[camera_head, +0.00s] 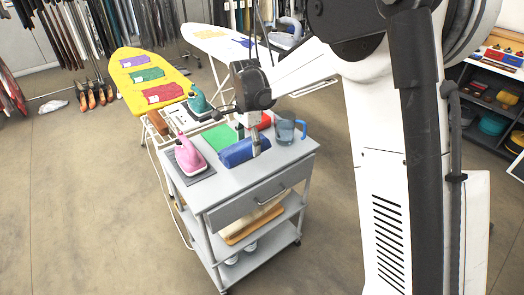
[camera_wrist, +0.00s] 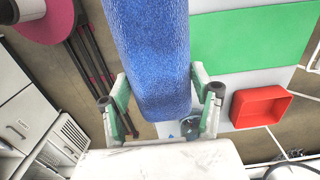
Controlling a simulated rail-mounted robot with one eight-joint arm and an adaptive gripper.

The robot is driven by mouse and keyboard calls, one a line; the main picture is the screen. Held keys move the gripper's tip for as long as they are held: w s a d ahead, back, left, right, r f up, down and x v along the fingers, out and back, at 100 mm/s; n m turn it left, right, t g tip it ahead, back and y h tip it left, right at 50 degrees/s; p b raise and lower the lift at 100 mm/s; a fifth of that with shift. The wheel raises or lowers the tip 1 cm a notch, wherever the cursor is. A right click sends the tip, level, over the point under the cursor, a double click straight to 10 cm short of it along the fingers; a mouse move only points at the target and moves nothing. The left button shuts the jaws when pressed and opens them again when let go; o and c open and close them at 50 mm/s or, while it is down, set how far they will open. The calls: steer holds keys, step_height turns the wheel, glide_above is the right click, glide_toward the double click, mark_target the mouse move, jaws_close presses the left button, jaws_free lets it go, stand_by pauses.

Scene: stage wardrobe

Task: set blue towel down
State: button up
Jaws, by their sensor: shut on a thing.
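The blue towel (camera_head: 238,152) is a rolled blue bundle over the top of the grey cart (camera_head: 222,185). My gripper (camera_head: 256,148) comes down from above and is shut on it. In the wrist view the towel (camera_wrist: 150,55) runs up between the two fingers of my gripper (camera_wrist: 163,112). In the head view the towel lies close to the cart top, beside a green sheet (camera_head: 220,136); I cannot tell whether it touches the surface. The green sheet (camera_wrist: 240,42) is to its right in the wrist view.
A pink iron (camera_head: 188,156) stands on a dark pad at the cart's left. A red tray (camera_head: 264,120) and a blue jug (camera_head: 284,130) stand behind and to the right of the towel. A yellow ironing board (camera_head: 130,92) carries folded cloths and a teal iron (camera_head: 198,100).

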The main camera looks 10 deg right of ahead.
glide_above(267, 160)
step_height(267, 160, down, 5)
steer(key=shift+r, duration=0.1)
steer(key=shift+w+f, duration=0.1)
steer(key=shift+f, duration=1.9)
steer(key=shift+f+b, duration=0.15)
steer(key=shift+b, duration=0.2)
steer(key=o, duration=1.2)
steer(key=shift+c, duration=0.2)
